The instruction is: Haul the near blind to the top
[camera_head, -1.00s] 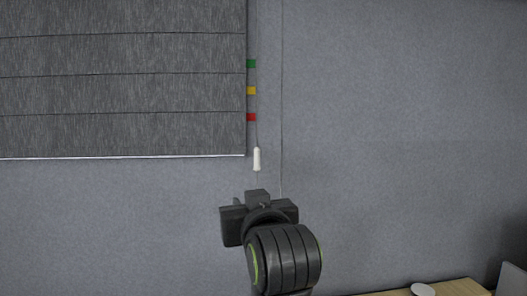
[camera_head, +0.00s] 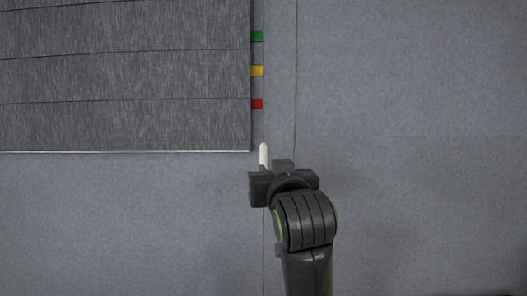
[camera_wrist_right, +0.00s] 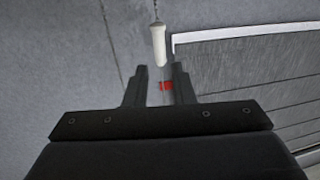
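The grey blind (camera_head: 125,85) hangs at the upper left in the head view, its pale bottom edge in sight; it also shows at the right in the right wrist view (camera_wrist_right: 255,75). A white cord pull (camera_head: 263,153) is just below and right of the blind's lower corner. My right gripper (camera_head: 278,170) is close to the pull and hides its lower end. In the right wrist view, the gripper's (camera_wrist_right: 161,68) two fingers are apart, with the pull (camera_wrist_right: 159,45) just beyond and between their tips, not gripped. My left gripper is not in view.
Green (camera_head: 257,37), yellow (camera_head: 257,71) and red (camera_head: 257,104) tabs sit beside the blind's right edge. A thin cord (camera_head: 296,70) runs down the wall right of them. The grey wall (camera_head: 430,150) at the right is clear.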

